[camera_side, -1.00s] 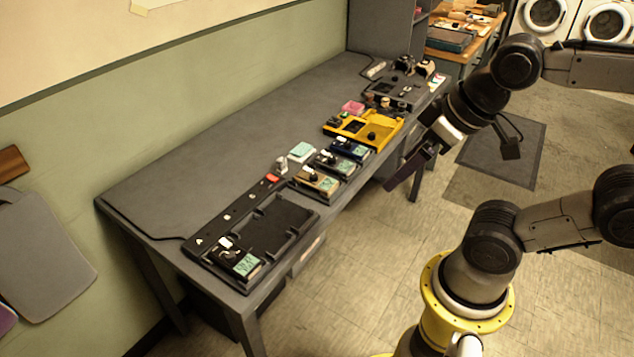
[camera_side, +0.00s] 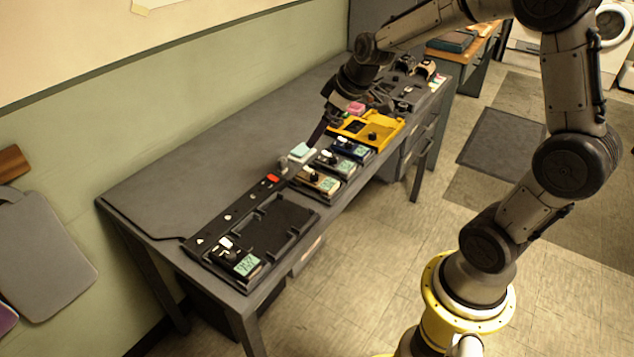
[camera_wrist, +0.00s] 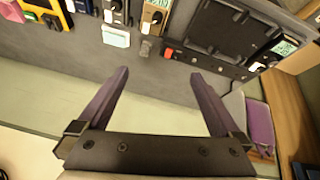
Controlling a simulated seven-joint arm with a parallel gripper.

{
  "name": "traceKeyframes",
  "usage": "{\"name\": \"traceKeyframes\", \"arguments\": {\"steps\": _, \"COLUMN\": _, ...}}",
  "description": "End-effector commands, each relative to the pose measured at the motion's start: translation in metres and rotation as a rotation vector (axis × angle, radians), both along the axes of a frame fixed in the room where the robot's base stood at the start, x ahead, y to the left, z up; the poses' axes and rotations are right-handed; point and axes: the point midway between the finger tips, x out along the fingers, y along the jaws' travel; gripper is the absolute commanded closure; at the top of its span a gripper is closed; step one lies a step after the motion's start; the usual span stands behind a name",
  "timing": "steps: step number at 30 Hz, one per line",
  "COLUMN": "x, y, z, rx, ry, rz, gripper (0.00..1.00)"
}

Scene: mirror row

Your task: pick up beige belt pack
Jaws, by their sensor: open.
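The beige belt pack (camera_side: 316,182) lies on the grey bench, in the near end of a short row of packs, beside the black tray. It has a pale green screen and a dark knob with a white part. In the wrist view the beige belt pack (camera_wrist: 155,17) is at the top edge, partly cut off. My gripper (camera_side: 318,134) is over the bench, beyond the row of packs and towards the wall side. In the wrist view my gripper (camera_wrist: 160,78) is open with nothing between its fingers, and the pack lies past the fingertips.
A dark grey pack (camera_side: 341,165) and a blue pack (camera_side: 351,149) stand close beside the beige one. A mint pad (camera_side: 301,151) and a red button (camera_side: 272,178) are near. The black tray (camera_side: 283,222) holds another pack. A yellow tray (camera_side: 385,133) stands farther along. The wall-side bench is clear.

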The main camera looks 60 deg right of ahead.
Motion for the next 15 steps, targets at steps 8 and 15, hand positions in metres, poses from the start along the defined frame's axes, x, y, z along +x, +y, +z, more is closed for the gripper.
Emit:
{"name": "traceKeyframes", "arguments": {"steps": 8, "x": -0.008, "y": -0.036, "z": -0.061, "rx": 0.052, "ry": 0.114, "rz": -0.101, "gripper": 0.0}}
{"name": "traceKeyframes", "arguments": {"steps": 15, "x": 0.007, "y": -0.036, "z": -0.099, "rx": 0.054, "ry": 0.115, "rz": -0.1, "gripper": 0.0}}
